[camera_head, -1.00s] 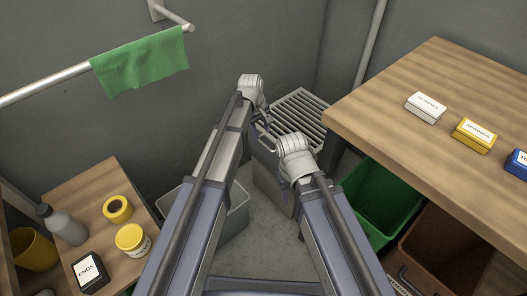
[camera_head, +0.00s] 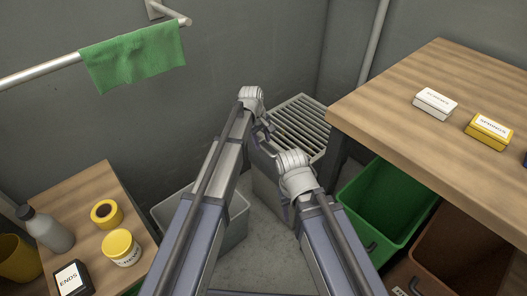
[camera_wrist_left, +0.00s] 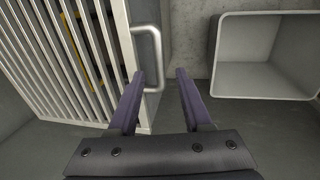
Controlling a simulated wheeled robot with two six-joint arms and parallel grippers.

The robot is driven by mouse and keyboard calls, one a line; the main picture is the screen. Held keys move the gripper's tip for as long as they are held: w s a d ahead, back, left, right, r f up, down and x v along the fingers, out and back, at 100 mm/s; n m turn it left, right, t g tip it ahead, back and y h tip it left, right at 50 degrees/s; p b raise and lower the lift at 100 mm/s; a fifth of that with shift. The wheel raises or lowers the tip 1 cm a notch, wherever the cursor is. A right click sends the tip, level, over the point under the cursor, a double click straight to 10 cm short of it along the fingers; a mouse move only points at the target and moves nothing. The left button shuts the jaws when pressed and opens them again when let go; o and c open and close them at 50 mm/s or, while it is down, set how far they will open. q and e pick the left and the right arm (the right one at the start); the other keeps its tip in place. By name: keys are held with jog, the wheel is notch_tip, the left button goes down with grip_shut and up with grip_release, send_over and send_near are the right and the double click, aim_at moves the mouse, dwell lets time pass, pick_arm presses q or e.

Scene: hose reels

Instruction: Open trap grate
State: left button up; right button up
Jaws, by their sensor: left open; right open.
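The trap grate (camera_head: 300,126) is a pale slatted panel in the far corner, left of the workbench. In the left wrist view the grate (camera_wrist_left: 62,60) fills the left side, with a grey bar handle (camera_wrist_left: 155,42) on its right edge. A yellow thing, mostly hidden, shows behind the slats. My left gripper (camera_head: 266,131) is by the grate's near left side. In the left wrist view its open, empty fingers (camera_wrist_left: 160,75) point at the handle, whose lower end is near the left fingertip; I cannot tell whether they touch. My right gripper (camera_head: 288,212) is lower, open and partly hidden by its arm.
A grey bin (camera_wrist_left: 267,55) stands right of the grate in the wrist view. The wooden workbench (camera_head: 390,115) bounds the right, with a green bin (camera_head: 385,205) and a brown bin (camera_head: 455,255) below. A small wooden table (camera_head: 88,190) stands at left. Some floor between is clear.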

aim_at(264, 149)
pick_arm(q)
jog(key=f+b, duration=0.1)
jog(key=f, duration=0.1)
jog(key=f+b, duration=0.1)
jog(key=shift+w+d+f+b, duration=0.25)
jog(key=shift+f+b, duration=0.1)
jog(key=shift+f, duration=0.05)
grip_shut()
dwell(1.1)
